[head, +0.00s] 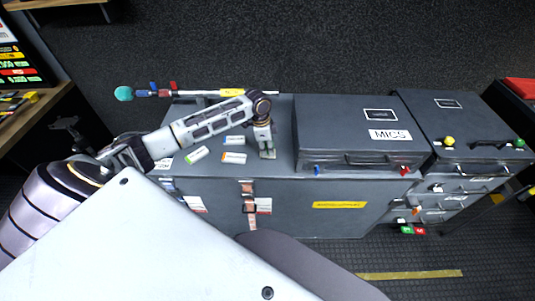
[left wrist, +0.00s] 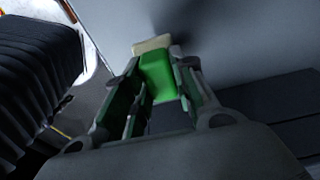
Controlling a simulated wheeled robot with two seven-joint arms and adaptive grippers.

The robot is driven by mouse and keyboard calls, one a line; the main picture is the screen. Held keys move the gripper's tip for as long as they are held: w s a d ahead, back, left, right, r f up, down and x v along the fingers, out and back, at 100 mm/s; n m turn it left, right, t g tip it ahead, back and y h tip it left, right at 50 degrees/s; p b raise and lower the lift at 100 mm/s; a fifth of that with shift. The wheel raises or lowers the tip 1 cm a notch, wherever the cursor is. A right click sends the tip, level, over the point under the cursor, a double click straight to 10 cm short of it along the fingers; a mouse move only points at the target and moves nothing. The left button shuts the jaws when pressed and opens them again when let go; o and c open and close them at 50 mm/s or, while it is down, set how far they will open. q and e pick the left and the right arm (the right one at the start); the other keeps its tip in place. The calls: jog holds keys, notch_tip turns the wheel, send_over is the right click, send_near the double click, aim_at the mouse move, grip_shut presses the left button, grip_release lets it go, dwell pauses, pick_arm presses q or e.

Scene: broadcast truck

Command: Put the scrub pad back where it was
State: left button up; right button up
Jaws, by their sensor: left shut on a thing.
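My left gripper (head: 267,153) points down over the left part of the dark case top (head: 281,108), beside the MICS case. In the left wrist view my left gripper (left wrist: 160,88) is shut on a green block with a pale far end, which I take to be the scrub pad (left wrist: 160,77). The pad is not clearly visible in the head view, where the fingers hide it. I cannot tell whether it touches a surface. My right gripper is not in view.
White pieces with green (head: 197,154) and orange (head: 234,157) marks lie left of the gripper. The MICS case (head: 345,134) stands close on the right. A bar with coloured clips (head: 190,93) lies along the back. A drawer case (head: 465,125) stands farther right.

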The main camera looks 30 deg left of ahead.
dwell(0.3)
pick_arm(q)
jog(key=shift+f, duration=1.85)
jog(key=shift+f, duration=0.1)
jog(key=o, duration=0.9)
jog(key=shift+s+a+r, duration=0.15)
jog(key=shift+a+r, duration=0.1)
jog(key=shift+r, duration=1.75)
jog(key=shift+s+a+r, duration=0.15)
jog(key=shift+a+r, duration=0.1)
jog(key=shift+r, duration=1.8)
jog(key=shift+s+a+r, duration=0.15)
jog(key=shift+a+r, duration=0.1)
jog(key=shift+r, duration=1.75)
